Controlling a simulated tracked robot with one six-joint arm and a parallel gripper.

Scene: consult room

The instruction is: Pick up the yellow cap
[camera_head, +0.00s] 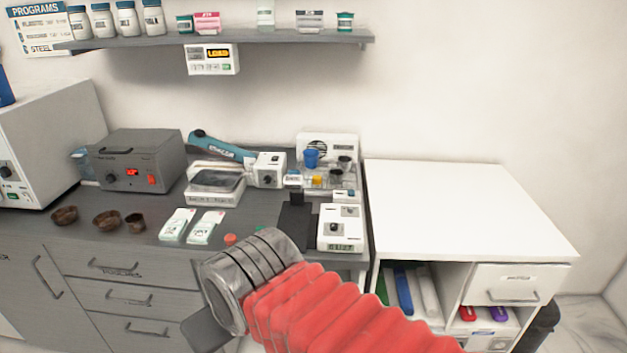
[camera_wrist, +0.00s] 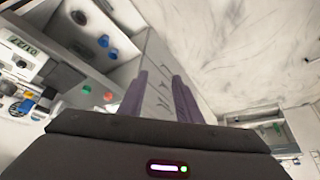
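A small yellow piece (camera_head: 317,181), which looks like the yellow cap, sits in a clear tray (camera_head: 336,191) on the dark counter, below a blue cup (camera_head: 311,159). Small dark items are beside it. My arm reaches in from the lower right, and its end is in front of the counter, well short of the tray. In the wrist view my gripper (camera_wrist: 158,95) has two purple-grey fingers standing apart with nothing between them.
A white device with a display (camera_head: 341,229) stands in front of the tray. A grey box (camera_head: 140,160) and brown bowls (camera_head: 107,221) are to the left. A shelf (camera_head: 250,39) hangs above. The white desktop (camera_head: 460,205) to the right is clear.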

